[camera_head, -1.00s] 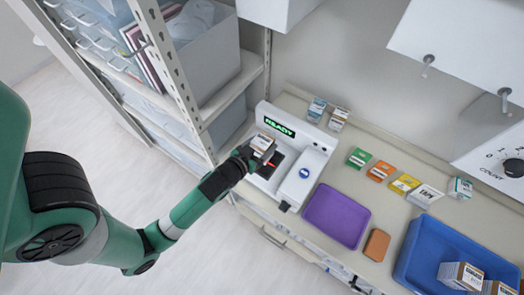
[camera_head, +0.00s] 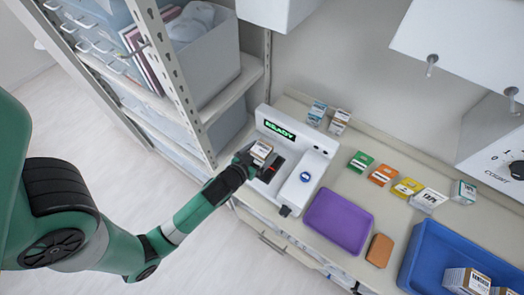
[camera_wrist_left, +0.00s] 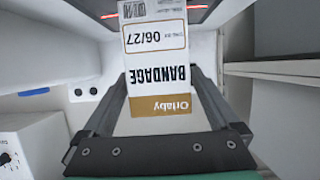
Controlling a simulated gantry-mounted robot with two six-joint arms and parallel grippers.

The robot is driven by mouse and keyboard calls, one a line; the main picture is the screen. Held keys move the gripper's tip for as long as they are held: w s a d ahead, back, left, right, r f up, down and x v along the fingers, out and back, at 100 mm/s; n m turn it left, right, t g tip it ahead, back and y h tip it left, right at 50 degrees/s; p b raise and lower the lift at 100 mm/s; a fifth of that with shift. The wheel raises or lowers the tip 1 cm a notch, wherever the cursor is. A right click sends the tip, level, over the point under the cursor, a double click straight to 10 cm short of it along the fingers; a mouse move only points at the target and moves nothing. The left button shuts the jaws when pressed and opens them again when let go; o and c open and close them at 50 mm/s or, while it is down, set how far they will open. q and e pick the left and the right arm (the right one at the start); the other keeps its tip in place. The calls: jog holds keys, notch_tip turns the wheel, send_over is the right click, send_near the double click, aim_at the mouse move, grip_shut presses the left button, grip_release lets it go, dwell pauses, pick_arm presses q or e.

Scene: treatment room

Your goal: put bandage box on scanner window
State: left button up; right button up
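The bandage box (camera_head: 262,151), white and brown, is in my left gripper (camera_head: 252,158), at the left part of the white scanner (camera_head: 318,160). The left wrist view shows the bandage box (camera_wrist_left: 157,60) between the two fingers, its printed face with "BANDAGE" toward the camera. The dark scanner window (camera_head: 274,172) is partly hidden by the box and gripper. In the left wrist view red light shows on the dark window (camera_wrist_left: 197,8) beyond the box. I cannot tell whether the box touches it. The scanner display reads READY. My right gripper is not in view.
A purple tray (camera_head: 338,222) and brown pad (camera_head: 380,250) lie right of the scanner. A blue tray (camera_head: 430,245) holds boxes at lower right. Several small boxes stand along the back of the counter. A shelf post (camera_head: 180,75) is close on the left.

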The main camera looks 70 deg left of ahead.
pick_arm(q)
jog(key=shift+r, duration=0.15)
jog(key=shift+s+d+r, duration=0.1)
jog(key=shift+d, duration=0.05)
jog(key=v, duration=1.1)
jog(key=shift+s+r, duration=0.2)
jog(key=shift+s, duration=0.05)
jog(key=shift+d, duration=0.15)
